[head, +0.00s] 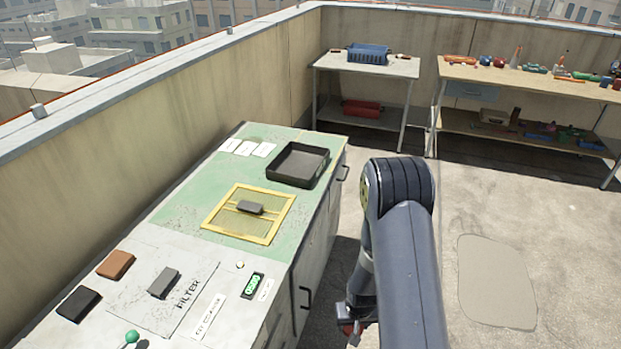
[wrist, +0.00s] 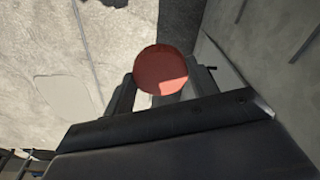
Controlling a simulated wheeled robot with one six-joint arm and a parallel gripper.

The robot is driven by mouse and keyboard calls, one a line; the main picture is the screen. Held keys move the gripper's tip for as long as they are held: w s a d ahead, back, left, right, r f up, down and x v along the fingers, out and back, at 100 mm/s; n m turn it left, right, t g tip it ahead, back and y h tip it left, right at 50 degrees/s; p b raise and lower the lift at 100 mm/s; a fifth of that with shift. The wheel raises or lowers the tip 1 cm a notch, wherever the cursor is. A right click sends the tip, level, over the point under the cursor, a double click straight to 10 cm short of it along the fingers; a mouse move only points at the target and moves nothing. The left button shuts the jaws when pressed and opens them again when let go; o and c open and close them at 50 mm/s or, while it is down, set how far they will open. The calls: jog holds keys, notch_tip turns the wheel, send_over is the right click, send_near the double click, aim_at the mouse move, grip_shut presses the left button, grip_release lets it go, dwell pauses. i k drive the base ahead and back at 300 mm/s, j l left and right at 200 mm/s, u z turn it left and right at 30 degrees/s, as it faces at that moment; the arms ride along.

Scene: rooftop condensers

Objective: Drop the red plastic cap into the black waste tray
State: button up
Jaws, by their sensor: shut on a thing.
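The red plastic cap (wrist: 161,70) is round and sits between the fingers of my gripper (wrist: 160,95) in the wrist view. My gripper is shut on it. In the head view my gripper (head: 352,326) is low beside the right side of the cabinet, mostly hidden behind my arm, with a bit of the red cap (head: 348,328) showing. The black waste tray (head: 299,165) stands on the far right part of the green cabinet top, up and left of my gripper. The visible part of its inside looks empty.
A yellow-framed mesh filter (head: 249,213) with a grey block lies in front of the tray. Brown, black and grey blocks lie nearer on the cabinet. Cabinet handles (head: 306,297) stick out near my gripper. Two tables (head: 368,66) stand at the back wall. Floor to the right is clear.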

aim_at(304, 168)
jog(key=i+l, duration=0.2)
jog(key=i, duration=0.25)
jog(key=i+l+z, duration=0.1)
jog(key=i+l, duration=0.15)
jog(key=i, duration=0.2)
jog(key=i+l, duration=0.15)
jog(key=i, duration=0.3)
jog(key=l+z, duration=0.05)
